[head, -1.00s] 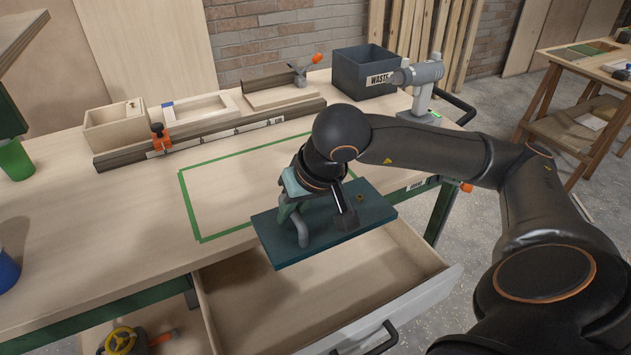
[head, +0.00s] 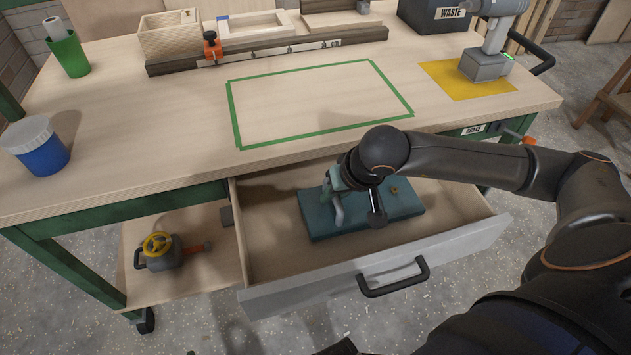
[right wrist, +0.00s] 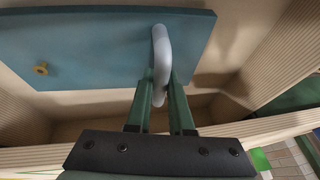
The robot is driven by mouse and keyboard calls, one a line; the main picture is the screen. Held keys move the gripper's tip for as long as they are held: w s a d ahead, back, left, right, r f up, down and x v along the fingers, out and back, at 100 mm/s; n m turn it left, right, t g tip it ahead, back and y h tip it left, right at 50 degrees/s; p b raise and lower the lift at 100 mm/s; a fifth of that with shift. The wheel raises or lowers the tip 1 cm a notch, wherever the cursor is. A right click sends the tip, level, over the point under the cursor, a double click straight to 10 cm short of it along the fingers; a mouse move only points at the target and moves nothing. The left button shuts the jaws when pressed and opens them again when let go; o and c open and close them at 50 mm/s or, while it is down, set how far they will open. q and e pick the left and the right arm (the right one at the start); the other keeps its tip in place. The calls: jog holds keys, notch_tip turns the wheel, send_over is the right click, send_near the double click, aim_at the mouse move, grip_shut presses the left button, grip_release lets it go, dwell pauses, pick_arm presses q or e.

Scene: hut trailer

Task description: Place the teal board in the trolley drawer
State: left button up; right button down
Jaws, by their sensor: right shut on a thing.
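The teal board (head: 400,203) is a flat rectangular slab with a grey handle and a small brass-coloured knob. It is inside the open trolley drawer (head: 465,247), low between its walls; whether it touches the drawer floor I cannot tell. My right gripper (head: 335,205) reaches down into the drawer and is shut on the board's grey handle. In the right wrist view the green fingers (right wrist: 161,98) close around the handle, with the board (right wrist: 95,45) beyond them. My left gripper is not in view.
The worktop above the drawer has an empty green tape outline (head: 310,75). A blue-and-white tub (head: 38,148), a green cup (head: 70,55) and a grey power tool (head: 490,45) stand on it. A lower shelf holds a device with a yellow wheel (head: 160,250).

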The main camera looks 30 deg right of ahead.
aim_at(315, 190)
jog(key=shift+w+a, duration=0.25)
jog(key=shift+w, duration=1)
jog(key=w, duration=0.3)
jog(key=shift+w+a, duration=0.25)
jog(key=shift+a, duration=0.1)
jog(key=shift+s+f, duration=0.2)
jog(key=shift+f, duration=0.35)
jog(key=c, duration=0.8)
grip_release()
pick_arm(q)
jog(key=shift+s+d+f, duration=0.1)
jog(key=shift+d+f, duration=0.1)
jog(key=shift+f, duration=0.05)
